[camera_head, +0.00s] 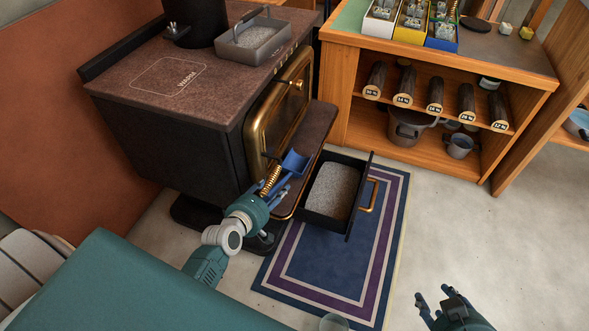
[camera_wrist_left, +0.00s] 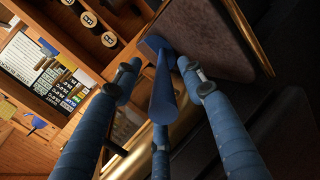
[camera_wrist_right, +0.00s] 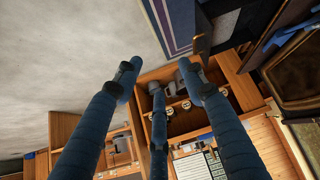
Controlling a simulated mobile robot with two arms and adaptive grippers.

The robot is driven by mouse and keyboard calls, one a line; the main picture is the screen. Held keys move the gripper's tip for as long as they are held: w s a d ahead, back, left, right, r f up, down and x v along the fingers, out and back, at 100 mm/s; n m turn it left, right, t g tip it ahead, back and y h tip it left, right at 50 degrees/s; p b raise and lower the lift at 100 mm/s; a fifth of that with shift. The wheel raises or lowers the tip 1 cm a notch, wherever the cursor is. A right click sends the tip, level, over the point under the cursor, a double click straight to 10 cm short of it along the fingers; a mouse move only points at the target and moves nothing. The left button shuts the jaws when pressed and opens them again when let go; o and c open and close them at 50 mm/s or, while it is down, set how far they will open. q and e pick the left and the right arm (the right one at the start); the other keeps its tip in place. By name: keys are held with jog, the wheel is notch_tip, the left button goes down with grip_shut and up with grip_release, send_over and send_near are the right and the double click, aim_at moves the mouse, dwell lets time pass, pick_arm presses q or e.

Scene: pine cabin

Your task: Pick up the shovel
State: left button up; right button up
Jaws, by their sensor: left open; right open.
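The shovel (camera_head: 296,162) is blue with a trough-like scoop, at the front ledge of the stove in the head view. In the left wrist view the blue shovel (camera_wrist_left: 163,88) shows between my spread fingers, its handle running toward the camera. My left gripper (camera_head: 275,189) is open beside the shovel's near end; whether a finger touches it I cannot tell. The lower end of the shovel is partly hidden by the fingers and a brass coil (camera_head: 271,178). My right gripper (camera_head: 434,296) is open and empty above the floor, well away from the shovel.
An open black drawer (camera_head: 350,225) with grey ash and a brass handle juts out right of my left gripper. The stove (camera_head: 185,125) stands behind, carrying a grey tray (camera_head: 226,50). A wooden shelf (camera_head: 345,119) holds logs and pots. The right floor is clear.

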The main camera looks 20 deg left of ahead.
aim_at(281, 182)
pick_arm(q)
jog(key=shift+w+f, duration=0.2)
jog(key=shift+w, duration=0.2)
jog(key=b+x, duration=0.1)
jog(key=x, duration=0.1)
jog(key=shift+w+f+b, duration=0.15)
jog(key=shift+f+b, duration=0.2)
jog(key=shift+b+x, duration=0.45)
jog(key=shift+x, duration=0.7)
jog(key=shift+w+a, duration=0.1)
pick_arm(e)
jog(key=w+a+r+t+y, duration=0.2)
jog(key=w+a+r+t, duration=0.2)
jog(key=w+r+t, duration=0.3)
notch_tip(281, 182, up, 6)
jog(key=w, duration=0.3)
jog(key=shift+f+t, duration=0.15)
jog(key=shift+t, duration=0.15)
jog(key=shift+a, duration=0.1)
pick_arm(q)
jog(key=shift+r, duration=0.1)
grip_shut()
